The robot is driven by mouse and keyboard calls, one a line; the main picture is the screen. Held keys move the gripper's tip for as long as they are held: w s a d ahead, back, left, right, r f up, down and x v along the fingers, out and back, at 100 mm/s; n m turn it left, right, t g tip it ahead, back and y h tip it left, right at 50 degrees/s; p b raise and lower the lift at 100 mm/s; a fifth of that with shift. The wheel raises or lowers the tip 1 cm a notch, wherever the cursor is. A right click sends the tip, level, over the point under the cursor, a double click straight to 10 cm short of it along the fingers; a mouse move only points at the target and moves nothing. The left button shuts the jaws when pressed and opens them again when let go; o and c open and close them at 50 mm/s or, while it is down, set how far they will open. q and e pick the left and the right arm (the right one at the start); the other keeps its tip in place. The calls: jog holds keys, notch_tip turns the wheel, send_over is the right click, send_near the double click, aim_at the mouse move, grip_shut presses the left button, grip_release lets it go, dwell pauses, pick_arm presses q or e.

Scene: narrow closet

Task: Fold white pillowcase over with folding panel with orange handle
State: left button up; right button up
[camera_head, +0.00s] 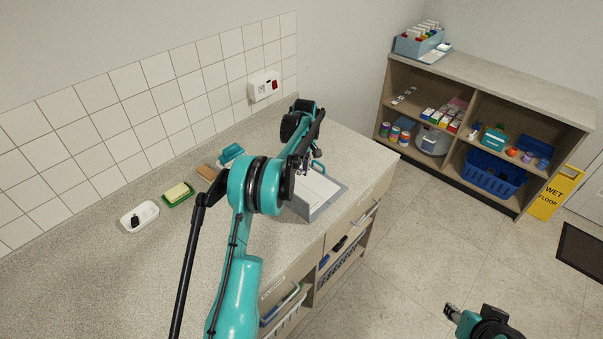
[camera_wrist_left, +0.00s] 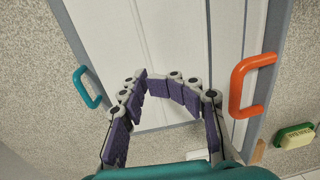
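The folding board (camera_head: 335,203) lies on the counter, largely hidden by my left arm in the head view. White cloth, apparently the pillowcase (camera_wrist_left: 178,35), covers much of it in the left wrist view. The orange handle (camera_wrist_left: 236,88) stands at the board's right edge there, with a teal handle (camera_wrist_left: 84,88) at the left edge. My left gripper (camera_wrist_left: 158,76) is over the board between the handles, its purple fingers apart with nothing between them. It touches neither handle. My right gripper (camera_head: 451,311) is low at the lower right, over the floor; its finger gap is unclear.
A green dish with a yellow sponge (camera_head: 177,192), a white soap dish (camera_head: 139,216) and a brown block (camera_head: 207,172) stand along the tiled wall. A shelf unit (camera_head: 485,83) and yellow wet-floor sign (camera_head: 553,194) are across the aisle. The near-left counter is clear.

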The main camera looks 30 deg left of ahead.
pick_arm(q)
jog(key=shift+w+r, duration=0.2)
jog(key=shift+r, duration=0.25)
notch_tip(320, 180, up, 11)
jog(key=shift+w+d, duration=0.3)
jog(key=shift+f, duration=0.1)
